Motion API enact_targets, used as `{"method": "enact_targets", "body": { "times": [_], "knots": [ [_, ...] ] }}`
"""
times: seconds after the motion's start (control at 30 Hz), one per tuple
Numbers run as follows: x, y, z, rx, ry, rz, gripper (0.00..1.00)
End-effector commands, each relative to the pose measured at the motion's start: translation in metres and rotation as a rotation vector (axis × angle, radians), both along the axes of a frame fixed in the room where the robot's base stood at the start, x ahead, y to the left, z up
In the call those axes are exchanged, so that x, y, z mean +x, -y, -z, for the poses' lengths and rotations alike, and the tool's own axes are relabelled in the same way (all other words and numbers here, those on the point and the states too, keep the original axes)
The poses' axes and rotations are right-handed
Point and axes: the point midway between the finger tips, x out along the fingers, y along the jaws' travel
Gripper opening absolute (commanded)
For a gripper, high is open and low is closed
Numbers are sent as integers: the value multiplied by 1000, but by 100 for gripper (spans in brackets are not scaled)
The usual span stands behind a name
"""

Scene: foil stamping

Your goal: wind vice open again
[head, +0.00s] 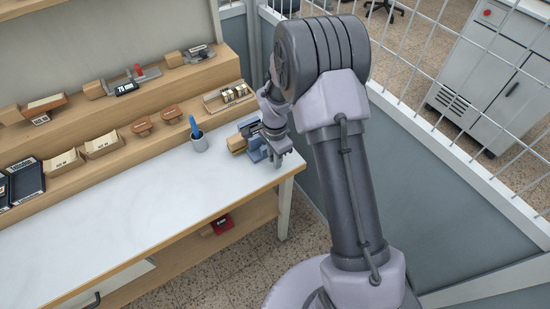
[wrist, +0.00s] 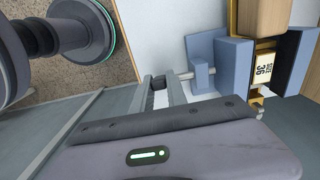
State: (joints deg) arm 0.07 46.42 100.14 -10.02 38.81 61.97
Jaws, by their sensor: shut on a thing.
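The blue vice (head: 255,148) stands at the right end of the white-topped bench. In the wrist view its blue body (wrist: 222,62) is at the upper right, with a metal screw rod (wrist: 184,75) reaching left from it. My gripper (head: 279,160) is at the vice's right side, at the bench end. In the wrist view its fingers (wrist: 160,88) are shut on the dark vice handle (wrist: 158,81) at the end of the rod. A brass piece marked 36 (wrist: 264,67) with a wooden block (wrist: 265,18) sits at the vice; I cannot tell if the jaws press it.
A tray (head: 229,97) and several wooden pieces lie on the stepped shelf behind. The bench top (head: 130,208) left of the cup is clear. A mesh fence (head: 470,150) runs along the right.

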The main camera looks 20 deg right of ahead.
Motion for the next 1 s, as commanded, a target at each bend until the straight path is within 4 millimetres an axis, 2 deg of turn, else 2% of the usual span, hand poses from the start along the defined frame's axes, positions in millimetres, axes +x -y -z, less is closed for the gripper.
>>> {"method": "enact_targets", "body": {
  "times": [0.27, 0.67, 1.0],
  "knots": [
    [0, -2, 3, -60, 20, -3, 0],
    [0, -7, 12, -337, 116, -4, 0],
    [-2, -9, 8, -542, 179, -2, 0]
  ]
}}
